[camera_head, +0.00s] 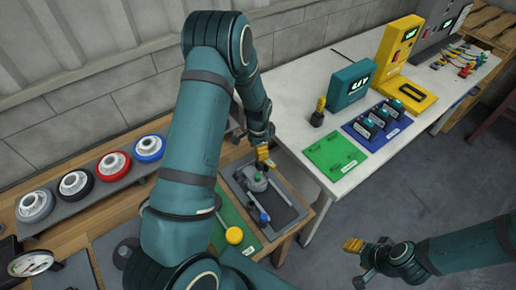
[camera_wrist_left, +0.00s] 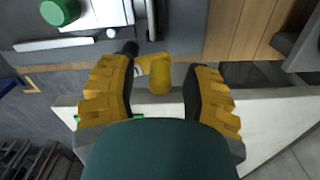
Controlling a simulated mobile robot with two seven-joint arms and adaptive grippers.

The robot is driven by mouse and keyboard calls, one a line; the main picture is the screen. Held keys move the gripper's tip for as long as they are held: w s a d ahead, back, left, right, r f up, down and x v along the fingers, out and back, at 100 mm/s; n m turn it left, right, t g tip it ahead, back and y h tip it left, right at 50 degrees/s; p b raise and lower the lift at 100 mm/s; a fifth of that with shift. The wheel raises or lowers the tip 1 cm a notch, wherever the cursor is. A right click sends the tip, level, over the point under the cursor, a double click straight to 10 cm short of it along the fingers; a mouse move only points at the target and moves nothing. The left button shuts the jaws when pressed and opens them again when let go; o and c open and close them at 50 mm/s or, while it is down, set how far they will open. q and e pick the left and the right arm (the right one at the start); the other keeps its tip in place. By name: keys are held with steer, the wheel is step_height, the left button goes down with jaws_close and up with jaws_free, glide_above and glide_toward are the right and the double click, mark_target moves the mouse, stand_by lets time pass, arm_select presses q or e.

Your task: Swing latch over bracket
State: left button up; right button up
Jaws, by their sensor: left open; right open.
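A dark grey fixture tray (camera_head: 289,213) on the wooden bench holds a metal part with a green knob (camera_head: 256,176) and a blue-tipped piece (camera_head: 264,217). The green knob also shows in the left wrist view (camera_wrist_left: 60,12), above a long silver bar (camera_wrist_left: 50,44). My left gripper (camera_head: 264,155) is over the tray's far end, open. In the left wrist view a yellow cylindrical piece (camera_wrist_left: 160,76) lies between its fingers; I cannot tell whether they touch it. I cannot tell latch from bracket for certain. My right gripper (camera_head: 358,246) is open and empty over the floor.
Several coloured wheels (camera_head: 75,183) line the bench at left. The white table (camera_head: 285,103) carries green and blue mats, a teal display box (camera_head: 349,85) and a yellow machine (camera_head: 400,55).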

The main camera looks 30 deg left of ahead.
arm_select(q)
jaws_close()
steer(key=shift+n, duration=0.3)
steer(key=shift+s+n+b, duration=0.4)
steer(key=shift+n, duration=0.5)
steer(key=n, duration=0.1)
steer(key=s+n, duration=0.1)
steer(key=shift+n+b, duration=0.3)
steer(key=shift+n, duration=0.1)
steer(key=n, duration=0.1)
steer(key=s+n, duration=0.1)
steer(key=shift+d+n, duration=0.2)
steer(key=shift+n, duration=0.1)
steer(key=n, duration=0.2)
steer(key=shift+s+d+n, duration=0.3)
steer(key=shift+s+n, duration=0.1)
steer(key=n, duration=0.1)
steer(key=d+n, duration=0.1)
steer(key=n, duration=0.1)
steer(key=s+n+p, duration=0.1)
steer(key=n, duration=0.1)
steer(key=shift+d, duration=0.25)
steer(key=shift+n, duration=0.3)
